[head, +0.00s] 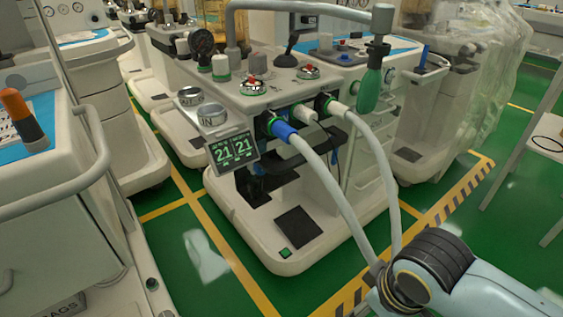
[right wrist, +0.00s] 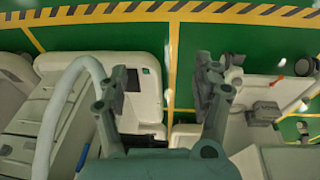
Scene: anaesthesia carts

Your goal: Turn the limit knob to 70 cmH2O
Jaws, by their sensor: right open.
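A pale anaesthesia cart (head: 285,95) stands in the middle of the head view. On its top are a white knob (head: 221,68), a grey knob (head: 257,62) and two dials with red tops, one at left (head: 253,87) and one at right (head: 308,72). No readable label or scale shows which is the limit knob, and no setting can be read. My right gripper (right wrist: 160,67) shows in the right wrist view, open and empty, its fingers wide apart above the floor and carts. It is not visible in the head view. My left gripper is in neither view.
A small screen (head: 233,150) reads 21 and 21. Two pale hoses (head: 338,195) run from the cart's front towards my right arm. A green bottle (head: 369,92) hangs at its right corner. Another cart (head: 40,180) fills the left. Green floor (head: 205,250) lies between them.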

